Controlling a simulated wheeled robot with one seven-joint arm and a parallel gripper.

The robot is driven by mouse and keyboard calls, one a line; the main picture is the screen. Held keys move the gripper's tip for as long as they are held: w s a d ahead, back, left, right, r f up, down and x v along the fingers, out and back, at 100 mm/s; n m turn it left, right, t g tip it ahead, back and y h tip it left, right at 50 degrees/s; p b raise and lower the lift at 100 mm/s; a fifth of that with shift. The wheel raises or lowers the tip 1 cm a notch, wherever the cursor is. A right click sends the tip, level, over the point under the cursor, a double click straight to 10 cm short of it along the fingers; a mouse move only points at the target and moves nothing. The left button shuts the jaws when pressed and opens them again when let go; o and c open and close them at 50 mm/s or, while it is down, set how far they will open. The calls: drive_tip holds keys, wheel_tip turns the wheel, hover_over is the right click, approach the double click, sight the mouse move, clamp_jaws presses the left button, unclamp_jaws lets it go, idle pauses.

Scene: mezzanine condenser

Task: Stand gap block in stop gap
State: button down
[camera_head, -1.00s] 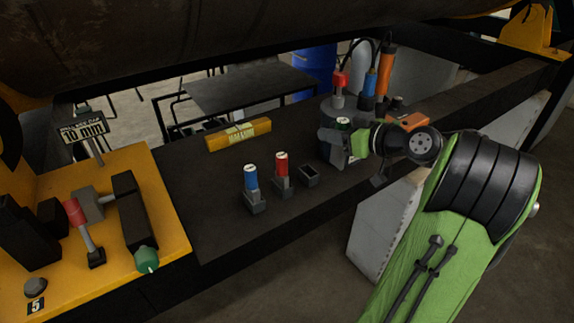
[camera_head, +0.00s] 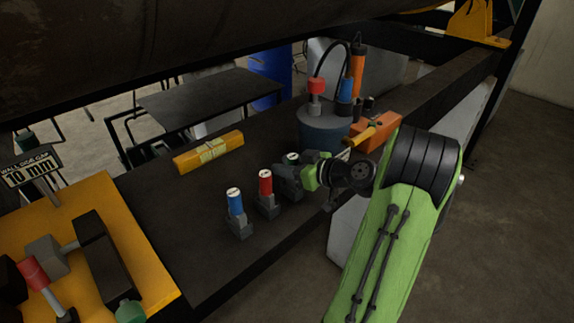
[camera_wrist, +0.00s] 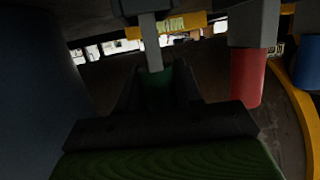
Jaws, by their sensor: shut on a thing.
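My gripper (camera_head: 306,175) is shut on a green-handled piece, which I take to be a gap block; its pale round top (camera_head: 291,157) shows in the head view. In the wrist view the green handle (camera_wrist: 157,85) sits between the dark fingers, with a narrow grey shank (camera_wrist: 152,42) leading to a grey block (camera_wrist: 140,8). I cannot tell whether that block is its foot or a holder. A red-handled piece (camera_head: 266,183) and a blue-handled piece (camera_head: 235,204) stand upright in grey bases left of it.
The dark beam carries a yellow labelled block (camera_head: 208,152) and a round dark drum (camera_head: 325,128) with cabled tools. An orange box (camera_head: 376,132) lies behind my gripper. The yellow fixture bears a black block (camera_head: 110,265) and a red-handled part (camera_head: 33,273). A large pipe hangs overhead.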

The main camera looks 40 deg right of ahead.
drive_tip(key=shift+f+b, duration=0.2)
drive_tip(key=shift+b, duration=0.15)
drive_tip(key=c, duration=0.8)
unclamp_jaws()
drive_tip(key=shift+r, duration=0.1)
drive_tip(key=shift+o, duration=0.2)
drive_tip(key=shift+r+p, duration=0.15)
drive_tip(key=shift+p, duration=0.15)
drive_tip(key=b+v, duration=0.1)
drive_tip(key=v, duration=1.1)
